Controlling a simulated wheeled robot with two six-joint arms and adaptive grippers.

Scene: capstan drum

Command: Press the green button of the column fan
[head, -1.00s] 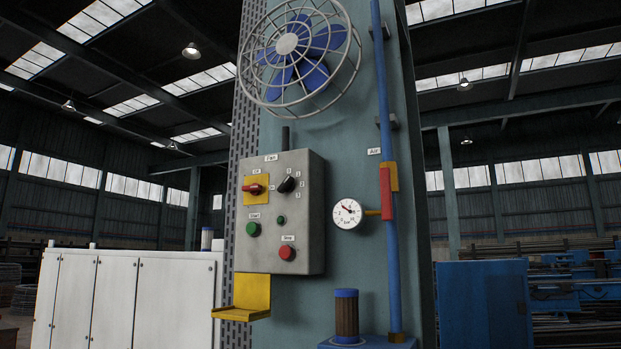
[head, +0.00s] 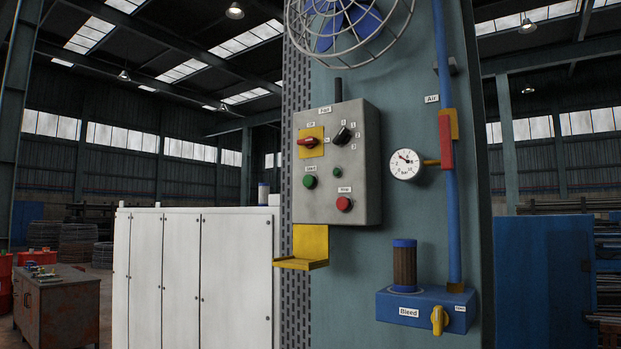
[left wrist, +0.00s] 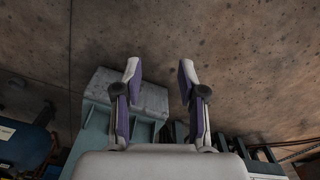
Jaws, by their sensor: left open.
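The green button (head: 310,182) sits at the lower left of the grey fan control box (head: 360,205) on the column, under a small label that looks like "Start". A red button (head: 344,204) is to its lower right. A red rotary switch (head: 308,142) on a yellow plate is above it, and a black selector knob (head: 342,135) is at the upper right. The fan (head: 350,22) is above the box, partly cut off. My left gripper (left wrist: 158,75) is open and empty in the left wrist view, over a concrete floor. Neither gripper shows in the head view.
A yellow bracket (head: 310,243) juts out below the box. A gauge (head: 406,164), blue pipe (head: 453,230) and blue bleed unit (head: 400,310) are to the right. White cabinets (head: 170,280) stand left of the column, and a rusty workbench (head: 60,310) is farther left.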

